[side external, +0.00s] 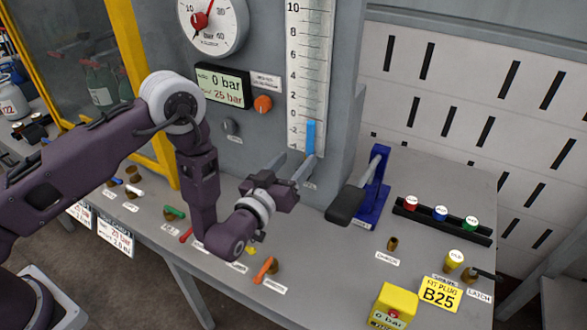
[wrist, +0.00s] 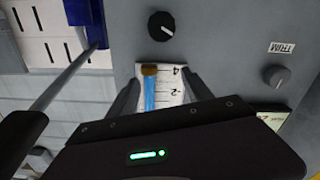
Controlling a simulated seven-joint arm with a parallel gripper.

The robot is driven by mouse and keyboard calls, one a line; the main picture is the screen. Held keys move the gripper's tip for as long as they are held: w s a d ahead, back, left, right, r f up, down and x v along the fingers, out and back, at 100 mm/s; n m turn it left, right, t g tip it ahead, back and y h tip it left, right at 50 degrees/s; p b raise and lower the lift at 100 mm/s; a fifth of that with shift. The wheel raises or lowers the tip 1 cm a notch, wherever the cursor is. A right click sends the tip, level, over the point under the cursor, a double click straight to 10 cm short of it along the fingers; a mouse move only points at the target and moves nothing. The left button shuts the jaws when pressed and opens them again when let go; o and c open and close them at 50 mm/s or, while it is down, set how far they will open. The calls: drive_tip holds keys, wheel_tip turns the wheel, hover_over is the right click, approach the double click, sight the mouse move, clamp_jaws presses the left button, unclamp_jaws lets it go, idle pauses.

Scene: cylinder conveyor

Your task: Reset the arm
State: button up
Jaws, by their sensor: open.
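My gripper (side external: 297,162) is in the middle of the side external view, at the end of my purple arm. It points at the grey panel, just by the lower end of the tall white scale (side external: 308,75). In the wrist view my gripper (wrist: 165,86) has its two fingers apart. The blue column (wrist: 150,93) of the scale shows between them, with nothing visibly held. I cannot tell whether the fingertips touch the panel. The blue column also shows in the side external view (side external: 311,136), just above the fingers.
A blue lever stand (side external: 375,185) with a dark handle (side external: 346,206) is close at the right. A rack of coloured buttons (side external: 440,217), a yellow box (side external: 394,305) and a B25 card (side external: 440,294) lie farther right. Small pegs line the front bench below my arm.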

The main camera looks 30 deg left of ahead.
sight(310, 145)
drive_tip(key=r+g, duration=0.1)
drive_tip(key=d+r+g, duration=0.1)
drive_tip(key=r, duration=0.1)
drive_tip(key=d+r+g, duration=0.1)
drive_tip(key=shift+s+r+m+h, duration=0.1)
drive_tip(key=shift+r+m+h, duration=0.3)
drive_tip(key=s+a+r+m+g+h, duration=0.1)
drive_tip(key=s+a+r+g, duration=0.1)
drive_tip(key=s+a+r, duration=0.3)
drive_tip(key=s+r+g, duration=0.2)
drive_tip(key=s+r, duration=0.1)
drive_tip(key=r, duration=0.5)
drive_tip(key=s+a+g+y, duration=0.1)
drive_tip(key=s+a, duration=0.4)
drive_tip(key=s, duration=0.9)
drive_tip(key=s+a+r+m+g, duration=0.1)
drive_tip(key=s+a+g, duration=0.3)
drive_tip(key=s, duration=1.1)
drive_tip(key=shift+a+r+y, duration=0.2)
drive_tip(key=shift+a+y, duration=0.2)
drive_tip(key=shift+a, duration=0.3)
